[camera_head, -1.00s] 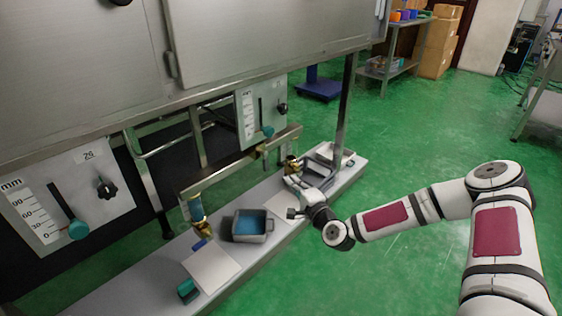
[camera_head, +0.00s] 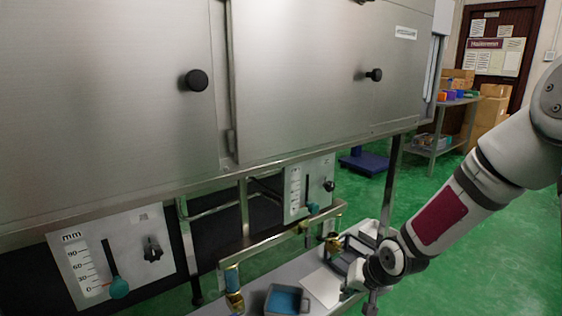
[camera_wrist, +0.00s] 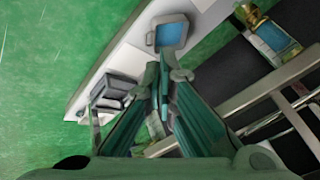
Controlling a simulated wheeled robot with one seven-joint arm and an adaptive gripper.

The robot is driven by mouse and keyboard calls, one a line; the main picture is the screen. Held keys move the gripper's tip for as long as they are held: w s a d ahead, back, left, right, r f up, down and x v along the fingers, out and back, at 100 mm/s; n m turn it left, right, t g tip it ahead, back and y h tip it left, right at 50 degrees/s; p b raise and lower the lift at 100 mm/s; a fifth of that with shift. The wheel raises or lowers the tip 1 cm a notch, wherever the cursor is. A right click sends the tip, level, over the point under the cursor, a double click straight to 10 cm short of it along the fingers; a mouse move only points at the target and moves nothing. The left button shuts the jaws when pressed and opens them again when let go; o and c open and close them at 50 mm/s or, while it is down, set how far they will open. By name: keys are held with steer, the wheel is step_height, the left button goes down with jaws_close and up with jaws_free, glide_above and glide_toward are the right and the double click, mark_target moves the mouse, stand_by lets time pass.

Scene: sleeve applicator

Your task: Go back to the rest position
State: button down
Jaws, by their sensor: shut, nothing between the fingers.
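My gripper (camera_wrist: 164,75) is shut and empty in the wrist view, its two green fingers meeting at the tips. In the head view my gripper (camera_head: 371,300) is small at the lower edge, at the near side of the machine's white shelf (camera_head: 258,284). A grey tray with blue inside (camera_head: 286,300) is on the shelf to its left. In the wrist view this tray (camera_wrist: 170,34) shows just beyond the fingertips, apart from them as far as I can tell. A dark grey holder (camera_head: 352,248) stands farther along the shelf, partly behind my arm.
The steel machine (camera_head: 320,80) fills the left and middle, with black knobs and millimetre scales (camera_head: 85,270). Brass fittings (camera_head: 233,288) stand over the shelf. A side table (camera_head: 440,130) and cardboard boxes (camera_head: 488,112) are at the back right. Green floor (camera_head: 440,270) is clear at the right.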

steer(key=s+d+r+n+g+h, duration=0.1)
steer(key=s+d+r+g+h, duration=0.3)
steer(key=s+r, duration=1.25)
steer(key=s+a+r+g+y, duration=0.1)
steer(key=s+r, duration=0.2)
steer(key=s, duration=0.8)
steer(key=s+a+r, duration=0.1)
steer(key=s+r, duration=0.2)
steer(key=s, duration=0.8)
step_height(320, 180, up, 35)
steer(key=n+t+p, duration=0.1)
steer(key=t+p, duration=0.3)
steer(key=p, duration=2.8)
steer(key=shift+s+d+f+p, duration=0.15)
steer(key=shift+s+d+p, duration=0.05)
steer(key=shift+d+p, duration=0.15)
